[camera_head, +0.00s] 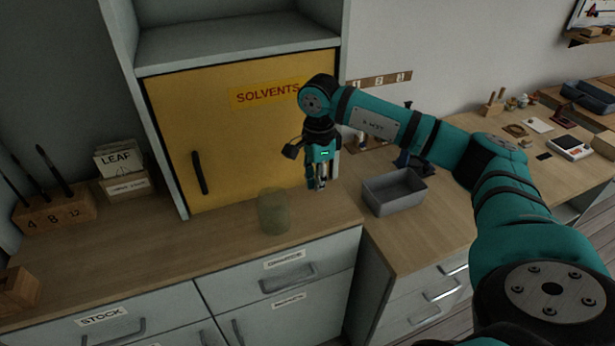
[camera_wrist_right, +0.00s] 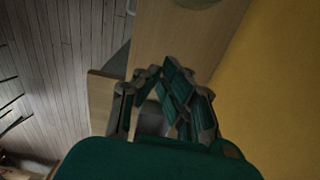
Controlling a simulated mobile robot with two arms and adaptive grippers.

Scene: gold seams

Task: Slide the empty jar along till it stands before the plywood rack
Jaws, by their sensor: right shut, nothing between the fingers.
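The empty jar (camera_head: 273,212), a pale green see-through cylinder, stands upright on the wooden counter in front of the yellow cabinet. Part of a pale round shape, likely the jar (camera_wrist_right: 196,3), shows at the top edge of the wrist view. A light wooden rack (camera_head: 57,212) marked 4, 8, 12 holds dark thin tools at the far left of the counter; it seems to be the plywood rack. My right gripper (camera_head: 319,187) points down, shut and empty, to the right of the jar and apart from it. My left gripper is not in view.
A grey open bin (camera_head: 394,191) stands right of my gripper. A box of LEAF packets (camera_head: 124,184) stands by the wall right of the rack. A wooden block (camera_head: 18,291) sits at the front left. The counter between jar and rack is clear.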

